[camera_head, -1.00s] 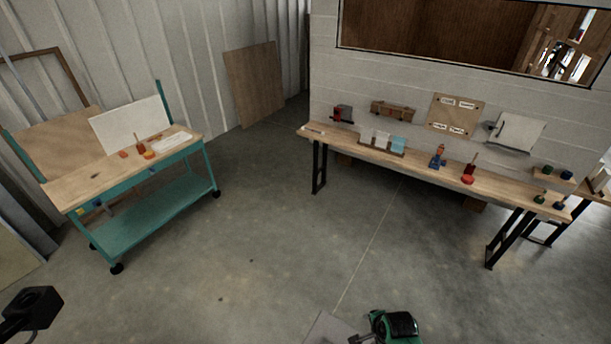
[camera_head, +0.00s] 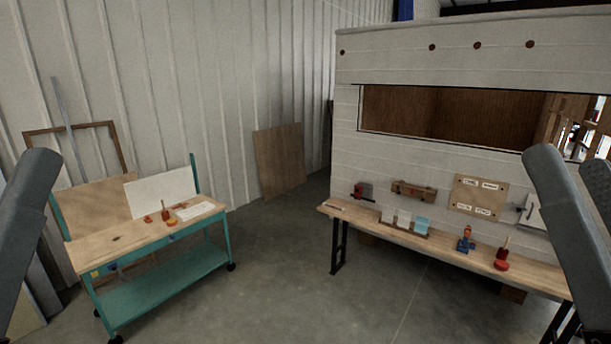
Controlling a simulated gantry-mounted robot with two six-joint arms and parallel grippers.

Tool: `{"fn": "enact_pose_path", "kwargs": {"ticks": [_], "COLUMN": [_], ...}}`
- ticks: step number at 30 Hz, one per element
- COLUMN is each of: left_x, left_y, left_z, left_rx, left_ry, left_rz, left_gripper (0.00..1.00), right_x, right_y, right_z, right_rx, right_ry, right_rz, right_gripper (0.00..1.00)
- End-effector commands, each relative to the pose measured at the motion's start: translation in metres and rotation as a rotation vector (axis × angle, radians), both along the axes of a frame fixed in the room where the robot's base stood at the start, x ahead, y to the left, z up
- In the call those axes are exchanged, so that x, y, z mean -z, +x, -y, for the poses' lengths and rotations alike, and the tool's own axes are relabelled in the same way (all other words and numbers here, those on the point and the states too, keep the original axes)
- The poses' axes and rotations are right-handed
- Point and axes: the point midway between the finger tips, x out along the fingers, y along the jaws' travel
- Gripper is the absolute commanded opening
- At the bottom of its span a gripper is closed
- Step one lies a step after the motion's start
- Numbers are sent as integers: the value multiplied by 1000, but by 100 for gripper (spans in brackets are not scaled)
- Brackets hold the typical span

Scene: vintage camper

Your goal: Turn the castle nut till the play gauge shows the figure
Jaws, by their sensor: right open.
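No castle nut or play gauge can be made out at this distance. The teal cart (camera_head: 165,287) on the left bears small red-orange parts (camera_head: 166,215) and a white sheet (camera_head: 195,210). The wooden bench (camera_head: 345,212) on the right bears a blue tool (camera_head: 466,240), a red piece with an upright handle (camera_head: 502,263) and a red-and-grey device (camera_head: 363,191). My grey arm links stand at both picture edges, far from these things. My right gripper is open and empty; its fingertips are hardly made out at the right edge. My left gripper is out of view.
A rack with pale and light-blue cards (camera_head: 404,222) stands on the bench. A wooden board with labels (camera_head: 478,196) and a wooden shelf (camera_head: 413,191) hang on the white camper wall. A plywood sheet (camera_head: 279,160) leans at the back. The concrete floor (camera_head: 285,270) between cart and bench is clear.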

Motion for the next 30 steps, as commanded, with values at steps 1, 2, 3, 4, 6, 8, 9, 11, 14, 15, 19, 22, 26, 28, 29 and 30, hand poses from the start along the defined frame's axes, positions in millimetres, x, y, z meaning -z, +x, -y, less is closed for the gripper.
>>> {"fn": "enact_pose_path", "kwargs": {"ticks": [1, 2, 3, 4, 6, 8, 9, 11, 14, 15, 19, 22, 26, 28, 29, 30], "left_x": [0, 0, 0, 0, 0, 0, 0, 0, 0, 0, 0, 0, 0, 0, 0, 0], "left_y": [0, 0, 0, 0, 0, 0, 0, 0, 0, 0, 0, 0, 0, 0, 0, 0], "left_z": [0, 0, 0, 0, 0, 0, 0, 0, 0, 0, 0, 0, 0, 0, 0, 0], "left_rx": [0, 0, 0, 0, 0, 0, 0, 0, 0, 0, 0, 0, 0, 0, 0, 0], "left_ry": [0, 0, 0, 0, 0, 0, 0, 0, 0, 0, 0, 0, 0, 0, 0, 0], "left_rz": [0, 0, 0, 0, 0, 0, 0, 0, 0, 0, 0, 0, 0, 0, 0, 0], "left_gripper": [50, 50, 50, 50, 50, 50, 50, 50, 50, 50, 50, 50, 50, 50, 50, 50], "right_x": [-8, -8, -7, -7, -7, -7, -7, -7, -7, -7, -7, -7, -7, -7, -7, -7], "right_y": [-19, -19, -17, -17, -17, -16, -16, -16, -16, -16, -16, -16, -16, -16, -16, -16], "right_z": [1, 1, 1, 1, 1, 1, 1, 1, 1, 1, 1, 1, 1, 1, 1, 1], "right_rx": [66, 105, 144, 165, 194, 201, 201, 200, 199, 199, 198, 198, 197, 197, 197, 197], "right_ry": [-62, -98, -137, -158, -185, -192, -192, -191, -190, -190, -189, -189, -188, -188, -188, -188], "right_rz": [53, 56, 55, 57, 58, 58, 57, 57, 57, 56, 56, 56, 56, 56, 56, 56], "right_gripper": [77, 77, 77, 77, 77, 77, 77, 77, 77, 77, 77, 77, 77, 77, 77, 77]}}
